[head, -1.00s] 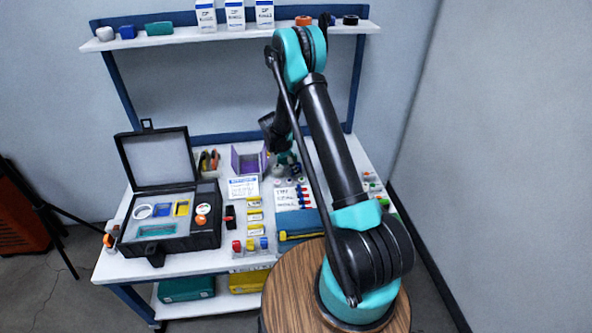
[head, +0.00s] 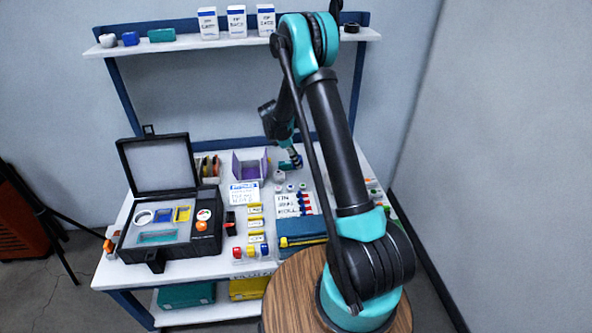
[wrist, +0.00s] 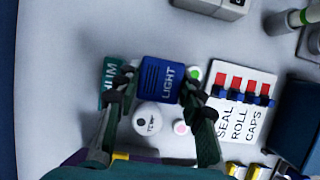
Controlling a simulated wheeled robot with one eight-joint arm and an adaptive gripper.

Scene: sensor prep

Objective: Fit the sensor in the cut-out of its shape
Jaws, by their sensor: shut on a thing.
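My gripper (wrist: 160,88) is shut on a blue block-shaped sensor marked LIGHT (wrist: 161,78); in the head view my gripper (head: 291,153) and the blue sensor (head: 293,163) are small, at the back right of the table. A teal sensor (wrist: 110,85), partly hidden by the left finger, and a round white sensor marked TEMP (wrist: 147,118) lie close to it. I cannot tell its exact height above the table. The open black case (head: 173,247) at the left has cut-outs: round white (head: 143,217), blue (head: 163,215), yellow (head: 182,213) and long teal (head: 157,237).
A purple open box (head: 249,164) stands left of my gripper. A card of caps (wrist: 240,95) lies to the right in the wrist view. Yellow labelled blocks (head: 256,223) and small coloured bottles (head: 250,251) lie between case and blue pouch (head: 302,230). The raised lid (head: 158,165) backs the case.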

